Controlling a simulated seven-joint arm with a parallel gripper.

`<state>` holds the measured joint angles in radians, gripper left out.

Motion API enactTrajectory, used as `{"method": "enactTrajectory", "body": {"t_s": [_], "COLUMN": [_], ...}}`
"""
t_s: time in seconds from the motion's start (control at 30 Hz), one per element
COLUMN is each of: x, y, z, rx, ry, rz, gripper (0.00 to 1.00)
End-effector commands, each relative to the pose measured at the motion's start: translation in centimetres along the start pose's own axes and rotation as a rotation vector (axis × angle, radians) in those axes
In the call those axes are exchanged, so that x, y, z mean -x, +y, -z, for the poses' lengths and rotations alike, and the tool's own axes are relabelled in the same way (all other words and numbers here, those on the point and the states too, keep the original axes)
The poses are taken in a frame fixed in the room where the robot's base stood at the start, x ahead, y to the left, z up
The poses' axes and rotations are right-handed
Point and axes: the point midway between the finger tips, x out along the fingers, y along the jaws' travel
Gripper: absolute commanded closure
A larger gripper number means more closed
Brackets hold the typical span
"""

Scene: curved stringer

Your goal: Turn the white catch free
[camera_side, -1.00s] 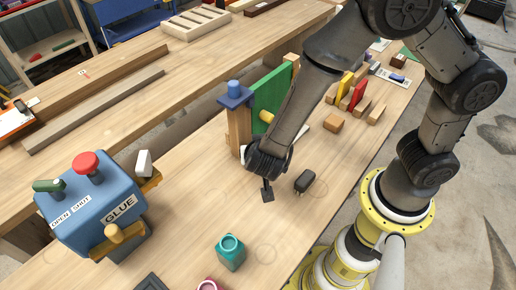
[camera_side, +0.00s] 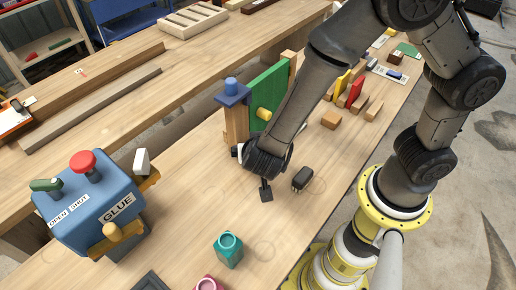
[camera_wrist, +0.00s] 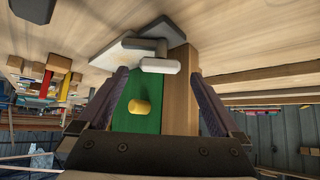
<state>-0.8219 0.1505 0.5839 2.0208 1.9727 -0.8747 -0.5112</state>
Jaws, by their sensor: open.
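The white catch (camera_wrist: 130,50) shows at the top middle of the wrist view, low by the foot of the green panel (camera_wrist: 142,112) and the wooden post (camera_wrist: 181,90). A pale grey bar with a peg crosses over it. The panel with its yellow knob (camera_wrist: 139,107) also stands in the side view (camera_side: 270,95). My gripper (camera_wrist: 158,78) is open; its two dark fingers frame the panel and post, with the catch just past the tips. I cannot tell whether they touch. In the side view my wrist mostly hides the catch.
A blue glue box (camera_side: 85,210) with a red button stands at the left. A teal cup (camera_side: 229,250) and a small black block (camera_side: 302,178) are on the bench nearby. Wooden blocks and red and yellow pieces stand to the right of the panel.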

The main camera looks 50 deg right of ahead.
Motion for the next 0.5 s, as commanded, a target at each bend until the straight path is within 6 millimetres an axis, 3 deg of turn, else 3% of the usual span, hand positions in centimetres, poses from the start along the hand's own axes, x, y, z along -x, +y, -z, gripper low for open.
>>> {"method": "enactTrajectory", "body": {"t_s": [0.3, 0.5], "x": [7.0, 10.3], "y": [-0.1, 0.0], "z": [-0.1, -0.1], "rx": [0.0, 0.001], "ry": [-0.003, -0.001], "rz": [0.007, 0.004], "gripper": [0.0, 0.0]}}
